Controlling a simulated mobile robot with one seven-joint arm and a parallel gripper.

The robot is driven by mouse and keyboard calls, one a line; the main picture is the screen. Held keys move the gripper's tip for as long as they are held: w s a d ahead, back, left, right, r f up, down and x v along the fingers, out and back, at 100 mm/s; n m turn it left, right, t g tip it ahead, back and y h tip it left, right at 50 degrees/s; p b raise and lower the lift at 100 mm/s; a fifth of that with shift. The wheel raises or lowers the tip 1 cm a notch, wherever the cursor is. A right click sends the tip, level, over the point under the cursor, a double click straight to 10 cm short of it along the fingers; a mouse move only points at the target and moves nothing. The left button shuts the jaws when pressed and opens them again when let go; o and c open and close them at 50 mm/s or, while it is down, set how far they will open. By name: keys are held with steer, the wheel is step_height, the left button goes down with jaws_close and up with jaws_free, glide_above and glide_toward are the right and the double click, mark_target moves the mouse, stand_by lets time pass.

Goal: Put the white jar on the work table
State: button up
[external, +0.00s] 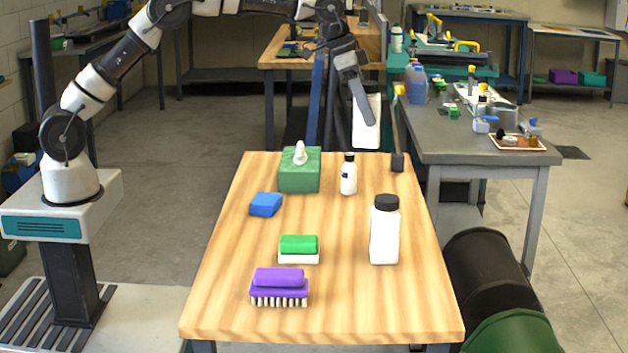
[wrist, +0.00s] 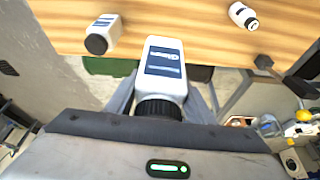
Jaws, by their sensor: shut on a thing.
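The white jar (external: 367,130) hangs upright in my gripper (external: 360,100), at the far edge of the wooden work table (external: 225,295) in the external view. Its base appears close to that edge; I cannot tell the exact height or overlap. In the wrist view the jar (wrist: 163,62) shows a dark-blue label and black lid, with the grey fingers shut on both sides of it. The fingers partly hide its upper part in the external view.
On the table are a green tissue box (external: 298,178), small white bottle (external: 348,180), larger white black-lidded container (external: 384,235), blue block (external: 265,204), green-and-white sponge (external: 298,247) and purple brush (external: 279,285). The left front and middle right have bare wood. A grey bench (external: 450,145) stands right.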

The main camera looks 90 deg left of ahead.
steer(key=w+d+m+h+p, duration=0.1)
steer(key=d+m+p, duration=0.15)
steer(key=d, duration=3.25)
steer(key=shift+m, duration=0.45)
steer(key=shift+d+f+b, duration=0.1)
steer(key=shift+f+b, duration=0.75)
steer(key=shift+f, duration=9.55)
steer(key=shift+f, duration=0.15)
steer(key=o, duration=1.5)
steer(key=shift+s, duration=0.1)
steer(key=shift+c, duration=0.2)
